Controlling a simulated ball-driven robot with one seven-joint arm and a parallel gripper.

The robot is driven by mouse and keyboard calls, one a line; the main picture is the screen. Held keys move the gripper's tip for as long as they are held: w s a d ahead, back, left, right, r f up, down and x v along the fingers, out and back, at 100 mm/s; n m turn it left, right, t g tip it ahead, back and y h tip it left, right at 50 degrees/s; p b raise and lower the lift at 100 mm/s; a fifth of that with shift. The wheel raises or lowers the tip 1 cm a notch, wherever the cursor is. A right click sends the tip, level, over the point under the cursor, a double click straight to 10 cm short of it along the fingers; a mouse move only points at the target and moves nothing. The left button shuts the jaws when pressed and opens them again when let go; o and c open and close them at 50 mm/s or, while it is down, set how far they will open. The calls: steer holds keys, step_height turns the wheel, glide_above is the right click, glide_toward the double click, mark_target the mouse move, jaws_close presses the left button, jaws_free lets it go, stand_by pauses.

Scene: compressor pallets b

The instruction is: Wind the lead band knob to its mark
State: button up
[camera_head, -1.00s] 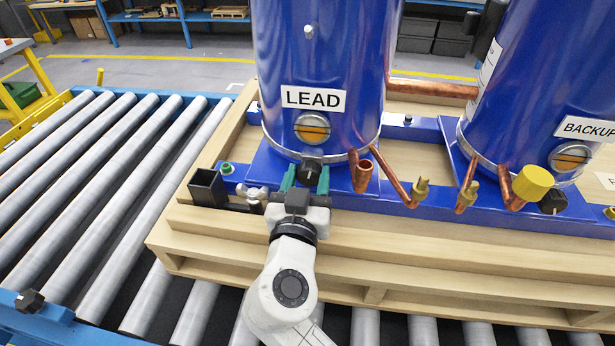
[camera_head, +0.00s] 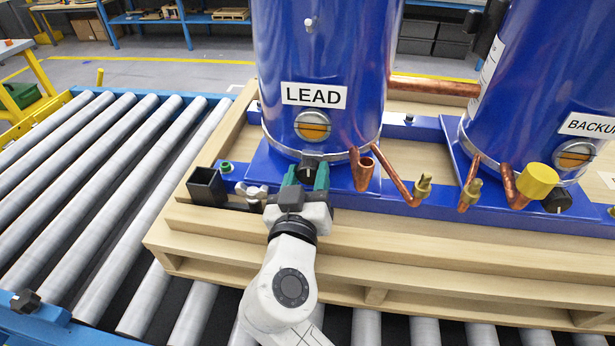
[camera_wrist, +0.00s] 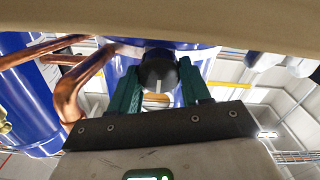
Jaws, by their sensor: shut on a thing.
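The lead compressor (camera_head: 315,60) is a blue cylinder with a LEAD label and a round amber sight glass. The black lead band knob (camera_head: 308,167) sits low on its front, at the silver band, with a pale line on its face. My gripper (camera_head: 305,176) has green fingers, one on each side of the knob, and is shut on it. In the wrist view, the knob (camera_wrist: 158,70) stands between the two green fingers, its pale line roughly upright. I cannot make out the mark for the knob.
Copper pipes (camera_head: 392,177) stand just right of the knob. A black square socket (camera_head: 205,187) is to the left on the wooden pallet (camera_head: 250,238). The BACKUP compressor (camera_head: 530,80) with its own black knob (camera_head: 557,200) is at the right. Rollers (camera_head: 110,190) lie left.

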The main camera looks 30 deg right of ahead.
steer(key=o, duration=1.1)
steer(key=shift+c, duration=0.2)
steer(key=b+v, duration=0.2)
steer(key=v, duration=0.8)
steer(key=shift+s+a+b, duration=0.2)
steer(key=shift+s+b, duration=0.1)
steer(key=shift+b, duration=0.05)
